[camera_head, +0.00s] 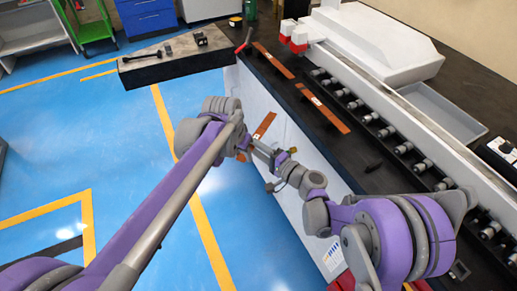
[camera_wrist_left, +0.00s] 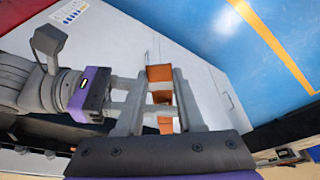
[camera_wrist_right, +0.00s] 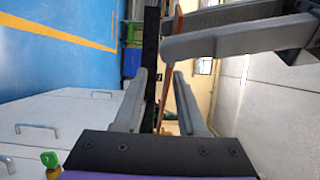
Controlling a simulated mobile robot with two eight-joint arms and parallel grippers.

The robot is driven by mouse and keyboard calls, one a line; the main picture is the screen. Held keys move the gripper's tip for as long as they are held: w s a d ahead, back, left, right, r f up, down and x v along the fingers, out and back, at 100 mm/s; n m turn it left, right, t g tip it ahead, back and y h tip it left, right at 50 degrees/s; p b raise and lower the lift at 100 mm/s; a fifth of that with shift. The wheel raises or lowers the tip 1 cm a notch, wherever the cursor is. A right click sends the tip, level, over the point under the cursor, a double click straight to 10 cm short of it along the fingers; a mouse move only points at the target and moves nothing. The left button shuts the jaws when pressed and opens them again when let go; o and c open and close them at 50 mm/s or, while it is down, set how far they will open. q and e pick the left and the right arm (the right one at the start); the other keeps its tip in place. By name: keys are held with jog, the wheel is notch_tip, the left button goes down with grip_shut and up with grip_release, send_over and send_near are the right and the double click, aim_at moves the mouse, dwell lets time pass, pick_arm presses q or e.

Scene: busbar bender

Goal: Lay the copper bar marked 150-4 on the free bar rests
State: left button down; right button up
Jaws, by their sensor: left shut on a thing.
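A copper bar (camera_head: 265,125) is held in my left gripper (camera_head: 250,146), over the front side of the workbench. It also shows between the left fingers in the left wrist view (camera_wrist_left: 160,74). My right gripper (camera_head: 277,160) is beside the left one; in the right wrist view (camera_wrist_right: 160,85) its fingers stand apart with the thin edge of the bar (camera_wrist_right: 166,85) between them, and I cannot tell whether they touch it. Two other copper bars, a far one (camera_head: 273,61) and a nearer one (camera_head: 323,108), lie on the dark benchtop. No 150-4 marking is readable, and free bar rests cannot be made out.
A row of grey rollers (camera_head: 372,118) runs along the white machine (camera_head: 375,45). A small black object (camera_head: 373,166) lies on the benchtop. A grey tray (camera_head: 445,110) is behind the rollers. A dark table (camera_head: 175,66) with tools stands at the back left. Blue floor lies left.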

grip_shut()
jog(key=shift+f, duration=0.1)
dwell(1.0)
pick_arm(q)
jog(key=shift+c, duration=2.2)
grip_release()
